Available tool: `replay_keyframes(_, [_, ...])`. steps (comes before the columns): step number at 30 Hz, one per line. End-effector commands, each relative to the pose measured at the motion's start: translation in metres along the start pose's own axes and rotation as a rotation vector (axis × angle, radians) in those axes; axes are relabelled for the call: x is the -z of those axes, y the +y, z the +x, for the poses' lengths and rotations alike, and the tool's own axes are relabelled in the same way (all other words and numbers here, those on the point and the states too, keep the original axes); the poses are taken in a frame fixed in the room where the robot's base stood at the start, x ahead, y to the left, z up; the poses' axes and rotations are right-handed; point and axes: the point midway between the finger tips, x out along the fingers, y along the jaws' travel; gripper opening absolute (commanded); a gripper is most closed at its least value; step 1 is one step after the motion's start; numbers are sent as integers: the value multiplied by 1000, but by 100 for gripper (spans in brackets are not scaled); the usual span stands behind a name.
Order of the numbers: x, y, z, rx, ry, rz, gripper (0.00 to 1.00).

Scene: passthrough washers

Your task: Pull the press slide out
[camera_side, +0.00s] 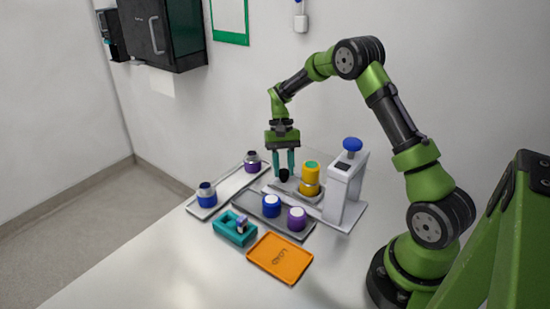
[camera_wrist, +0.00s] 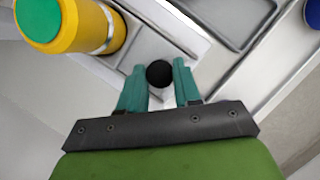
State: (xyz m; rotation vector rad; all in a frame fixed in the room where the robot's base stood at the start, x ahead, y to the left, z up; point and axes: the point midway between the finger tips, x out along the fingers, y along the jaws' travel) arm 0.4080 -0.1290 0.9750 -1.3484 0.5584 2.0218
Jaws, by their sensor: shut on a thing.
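The press (camera_side: 345,185) is a grey-white stand with a blue knob on top, on a flat base. Its slide (camera_side: 308,192) is a pale plate that reaches out to the left of the stand and carries a yellow cylinder with a green top (camera_side: 310,178). A black round knob (camera_side: 284,175) sits at the slide's outer end. My gripper (camera_side: 287,172) points down with its teal fingers on either side of this knob, shut on it. In the wrist view the black knob (camera_wrist: 160,74) lies between the fingertips, and the yellow cylinder (camera_wrist: 70,22) stands to the upper left.
A grey tray (camera_side: 262,216) with a blue and a purple capped jar is in front of the slide. A long pale tray (camera_side: 228,190) with two jars is to the left. A teal holder (camera_side: 228,234) and an orange tray (camera_side: 280,258) lie in front.

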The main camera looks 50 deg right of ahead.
Motion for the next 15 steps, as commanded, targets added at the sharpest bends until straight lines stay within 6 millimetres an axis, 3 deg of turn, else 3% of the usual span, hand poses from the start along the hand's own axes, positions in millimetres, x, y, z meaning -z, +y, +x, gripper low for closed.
replay_keyframes(5, [10, -10, -5, 0, 5, 0, 0])
replay_keyframes(14, [12, -13, -6, 4, 11, -5, 0])
replay_keyframes(15, [12, -13, -6, 4, 11, -5, 34])
